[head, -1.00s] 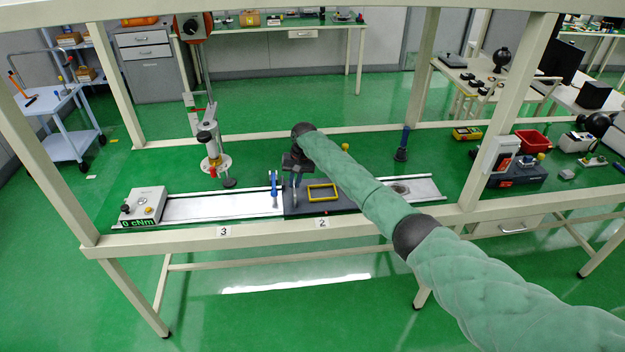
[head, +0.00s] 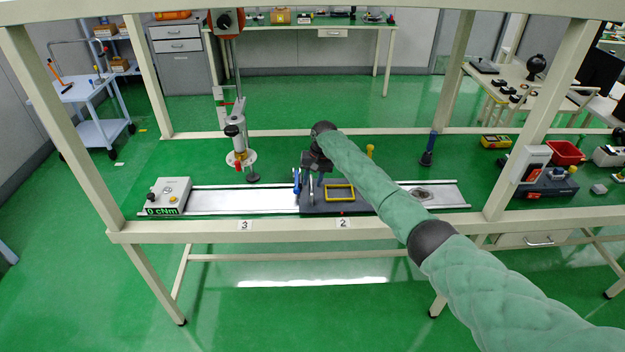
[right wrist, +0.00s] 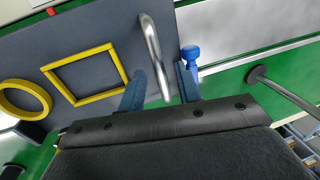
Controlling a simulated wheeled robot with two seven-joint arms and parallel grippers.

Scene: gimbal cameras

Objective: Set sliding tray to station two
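The dark grey sliding tray (head: 362,207) sits on the metal rail behind the label 2 (head: 343,223). It carries a yellow square frame (head: 340,192), a yellow ring (right wrist: 25,98) and a metal bar handle (right wrist: 153,55) near its left end in the head view. A blue knobbed pin (head: 297,181) stands at that end, and its knob (right wrist: 190,54) shows in the right wrist view. My right gripper (right wrist: 160,88) is at the handle, one finger on each side, with gaps visible, so it looks open around the bar. My left gripper is not in view.
The rail (head: 240,200) is bare left of the tray, past label 3 (head: 244,226), up to a box reading 0 cNm (head: 168,194). A vertical column device (head: 238,145) stands behind the rail. A blue-handled tool (head: 429,150) stands behind its right part.

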